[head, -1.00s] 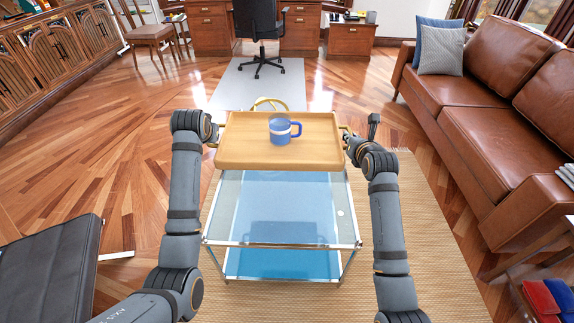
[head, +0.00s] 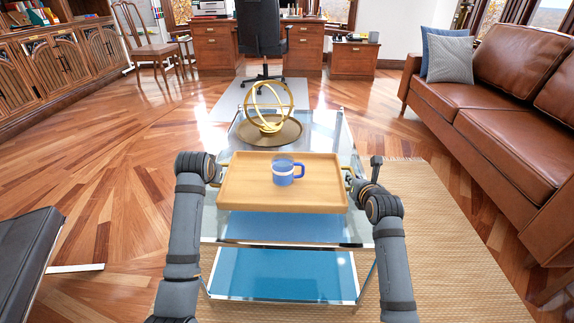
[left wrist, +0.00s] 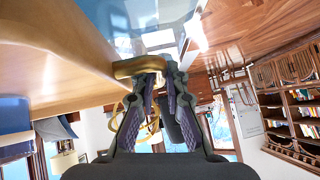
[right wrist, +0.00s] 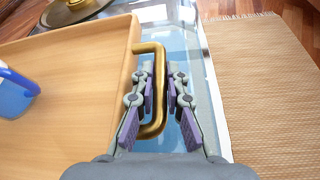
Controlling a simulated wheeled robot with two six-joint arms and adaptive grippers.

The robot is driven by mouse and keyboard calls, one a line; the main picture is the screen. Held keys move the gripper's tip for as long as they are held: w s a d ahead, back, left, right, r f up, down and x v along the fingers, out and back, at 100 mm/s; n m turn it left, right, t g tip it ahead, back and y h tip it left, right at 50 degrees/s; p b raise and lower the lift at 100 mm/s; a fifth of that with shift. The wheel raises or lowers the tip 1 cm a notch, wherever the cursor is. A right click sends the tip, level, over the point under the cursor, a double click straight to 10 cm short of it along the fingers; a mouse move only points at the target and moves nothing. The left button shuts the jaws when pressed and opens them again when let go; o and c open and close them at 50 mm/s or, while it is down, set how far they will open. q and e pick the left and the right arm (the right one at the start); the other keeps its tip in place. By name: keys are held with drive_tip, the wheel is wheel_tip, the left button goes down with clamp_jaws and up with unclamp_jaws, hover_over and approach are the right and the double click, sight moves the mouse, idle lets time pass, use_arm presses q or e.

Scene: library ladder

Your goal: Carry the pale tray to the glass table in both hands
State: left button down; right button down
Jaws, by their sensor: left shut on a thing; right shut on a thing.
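The pale wooden tray (head: 245,195) is held level in front of me, with a blue mug (head: 283,172) with a white band standing upright on it. My left gripper (head: 216,172) is shut on the tray's left brass handle (left wrist: 140,66). My right gripper (head: 352,183) is shut on the right brass handle (right wrist: 158,90). The glass table (head: 225,229) lies under and beyond the tray, with blue showing through its lower level. The tray appears to be above the glass top; the gap is hard to judge.
A gold ring ornament (head: 268,108) stands on a round brown plate (head: 290,135) at the glass table's far end. A brown leather sofa (head: 490,130) is on the right. A dark padded seat (head: 22,255) is at the near left. Wood floor (head: 110,180) is clear on the left.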

use_arm(q)
drive_tip(key=shift+f, duration=0.45)
use_arm(e)
drive_tip(key=shift+f, duration=0.4)
use_arm(q)
drive_tip(key=shift+r, duration=0.2)
use_arm(e)
drive_tip(key=shift+r, duration=0.2)
use_arm(q)
drive_tip(key=shift+f, duration=0.15)
use_arm(e)
drive_tip(key=shift+f, duration=0.15)
